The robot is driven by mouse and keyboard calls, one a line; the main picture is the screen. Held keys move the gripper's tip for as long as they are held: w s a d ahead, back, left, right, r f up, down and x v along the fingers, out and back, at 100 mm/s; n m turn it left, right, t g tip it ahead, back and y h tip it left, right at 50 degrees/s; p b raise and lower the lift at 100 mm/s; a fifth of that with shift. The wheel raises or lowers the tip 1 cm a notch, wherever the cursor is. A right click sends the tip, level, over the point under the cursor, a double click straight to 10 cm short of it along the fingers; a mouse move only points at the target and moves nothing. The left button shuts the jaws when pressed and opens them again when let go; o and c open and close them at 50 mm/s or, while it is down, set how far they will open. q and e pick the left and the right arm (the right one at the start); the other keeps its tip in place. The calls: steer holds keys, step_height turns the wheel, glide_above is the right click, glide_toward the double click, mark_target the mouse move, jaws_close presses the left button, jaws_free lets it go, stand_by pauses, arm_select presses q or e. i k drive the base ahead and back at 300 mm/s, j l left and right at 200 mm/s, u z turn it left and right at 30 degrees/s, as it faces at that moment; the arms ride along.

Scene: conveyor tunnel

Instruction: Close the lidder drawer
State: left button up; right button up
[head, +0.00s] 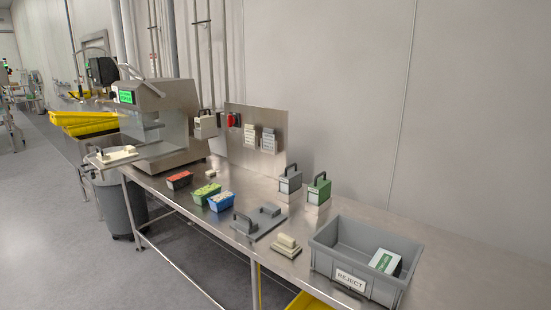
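The lidder looks to be the large grey metal machine (183,110) with a small green lit screen, standing on the steel table at the left. A flat tray-like drawer (97,163) sticks out from its lower left side, past the table edge, so it appears open. A cream block-shaped piece (118,153) sits on the drawer. A clear guard (142,130) covers part of the machine's front. Neither of my grippers shows in the head view.
Red (179,180), green (206,193) and blue (221,202) bins stand on the steel table (185,213). A grey REJECT crate (325,262) is at the right. A grey waste bin (112,200) stands below the drawer. Yellow crates (85,120) lie behind. Floor at left is clear.

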mark_target(92, 163)
steer(key=u, duration=1.35)
steer(key=i+j+z, duration=0.1)
steer(key=i, duration=0.45)
steer(key=i+j+z, duration=0.1)
steer(key=i, duration=0.4)
steer(key=i+j+z, duration=0.1)
steer(key=i+j, duration=0.2)
steer(key=i, duration=0.25)
steer(key=i+j+z, duration=0.1)
steer(key=i, duration=0.4)
steer(key=i+j+z, duration=0.1)
steer(key=i+j, duration=0.3)
steer(key=i, duration=0.1)
